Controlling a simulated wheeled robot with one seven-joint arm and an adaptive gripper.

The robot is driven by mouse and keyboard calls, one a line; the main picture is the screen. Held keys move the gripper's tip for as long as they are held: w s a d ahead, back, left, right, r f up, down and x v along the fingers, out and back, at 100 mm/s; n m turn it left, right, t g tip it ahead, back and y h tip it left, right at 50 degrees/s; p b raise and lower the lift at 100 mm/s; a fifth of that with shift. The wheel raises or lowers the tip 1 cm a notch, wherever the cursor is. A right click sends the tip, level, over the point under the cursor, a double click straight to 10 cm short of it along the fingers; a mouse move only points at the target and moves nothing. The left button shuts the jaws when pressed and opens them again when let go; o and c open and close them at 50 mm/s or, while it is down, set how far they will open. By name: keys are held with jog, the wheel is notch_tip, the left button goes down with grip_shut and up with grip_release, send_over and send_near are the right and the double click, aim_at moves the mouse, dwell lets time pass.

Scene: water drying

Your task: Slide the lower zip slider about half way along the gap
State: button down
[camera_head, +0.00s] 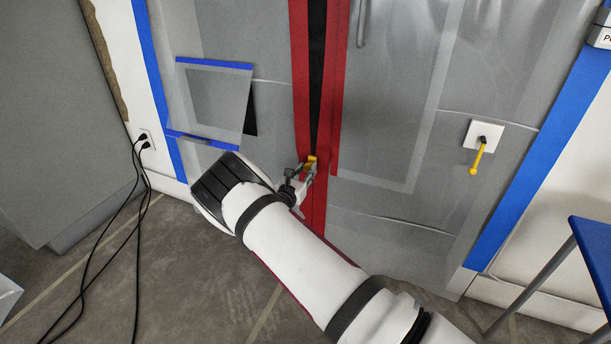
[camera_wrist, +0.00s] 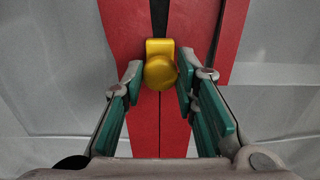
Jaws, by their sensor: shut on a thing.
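The yellow lower zip slider (camera_head: 311,161) sits on the red zip band (camera_head: 325,200) of the plastic sheet, at the bottom of a narrow dark gap (camera_head: 317,70). Above it the gap opens upward between the red edges; below it the red edges meet. My gripper (camera_head: 300,182) reaches the slider from below left. In the wrist view the slider (camera_wrist: 160,60) has a rounded yellow knob, and the fingers of my gripper (camera_wrist: 159,82) are shut on this knob from both sides. The upper slider is not in view.
Grey plastic sheeting (camera_head: 400,130) edged with blue tape surrounds the zip. A clear flap (camera_head: 212,95) hangs at left, and a white plate with a yellow handle (camera_head: 480,150) is at right. Black cables (camera_head: 137,220) lie at left; a blue table (camera_head: 595,245) stands at right.

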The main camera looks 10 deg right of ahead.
notch_tip(320, 180, up, 44)
jog(key=p, duration=2.2)
jog(key=c, duration=1.3)
grip_release()
jog(key=v, duration=1.2)
